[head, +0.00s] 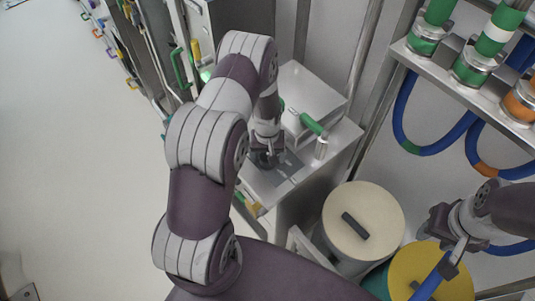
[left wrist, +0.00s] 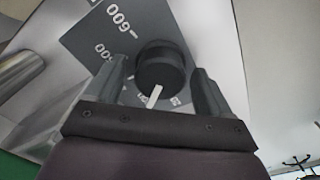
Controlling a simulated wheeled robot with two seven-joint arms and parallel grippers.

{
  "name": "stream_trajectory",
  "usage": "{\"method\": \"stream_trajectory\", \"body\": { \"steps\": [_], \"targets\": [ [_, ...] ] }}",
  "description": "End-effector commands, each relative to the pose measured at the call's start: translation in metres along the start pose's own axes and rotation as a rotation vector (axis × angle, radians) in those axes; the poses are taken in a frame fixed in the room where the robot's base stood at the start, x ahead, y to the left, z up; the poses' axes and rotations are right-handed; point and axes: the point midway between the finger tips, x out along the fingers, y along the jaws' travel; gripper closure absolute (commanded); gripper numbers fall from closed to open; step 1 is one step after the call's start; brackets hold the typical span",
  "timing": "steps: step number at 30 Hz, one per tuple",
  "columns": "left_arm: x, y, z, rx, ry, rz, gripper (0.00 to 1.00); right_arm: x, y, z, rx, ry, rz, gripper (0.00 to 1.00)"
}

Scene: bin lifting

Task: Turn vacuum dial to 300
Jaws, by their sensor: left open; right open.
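The vacuum dial (left wrist: 162,66) is a round black knob with a white pointer bar (left wrist: 155,96), which points toward the bottom of the left wrist view. It sits on a dark grey panel (left wrist: 88,40) with white printed numbers that appear upside down; some marks near the pointer are partly hidden. My left gripper (left wrist: 158,74) is open, with one finger on each side of the knob; I cannot tell whether they touch it. In the head view my left gripper (head: 265,157) is over the panel (head: 287,177). My right gripper (head: 437,226) is open at the lower right, away from the dial.
A metal box (head: 312,88) and a green-handled valve (head: 313,124) stand close behind the panel. A cream-lidded bin (head: 380,218) and a yellow-lidded bin (head: 405,270) are at lower right. A shelf (head: 425,62) carries fittings with blue hoses. Open floor lies left.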

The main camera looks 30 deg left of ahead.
Motion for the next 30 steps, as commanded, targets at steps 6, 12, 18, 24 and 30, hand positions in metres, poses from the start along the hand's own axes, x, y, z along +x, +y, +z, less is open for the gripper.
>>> {"method": "stream_trajectory", "body": {
  "steps": [6, 12, 18, 24, 30],
  "targets": [
    [-0.018, 0.0, -0.001, 0.0, 0.003, 0.001, 0.19, 0.006, 0.0, 0.001, 0.0, 0.0, 0.0, 0.57],
    [-0.07, 0.0, -0.001, 0.0, 0.007, 0.002, 0.19, 0.018, 0.0, 0.002, 0.0, 0.0, 0.0, 0.57],
    [-0.113, 0.0, 0.0, 0.0, 0.004, 0.001, 0.19, 0.025, 0.0, 0.003, 0.0, 0.0, 0.0, 0.57],
    [-0.127, 0.0, 0.001, 0.0, 0.001, 0.0, 0.19, 0.025, 0.0, 0.003, 0.0, 0.0, 0.0, 0.57],
    [-0.128, 0.0, 0.001, 0.0, 0.0, 0.0, 0.19, 0.025, 0.0, 0.003, 0.0, 0.0, 0.0, 0.57]
  ]
}}
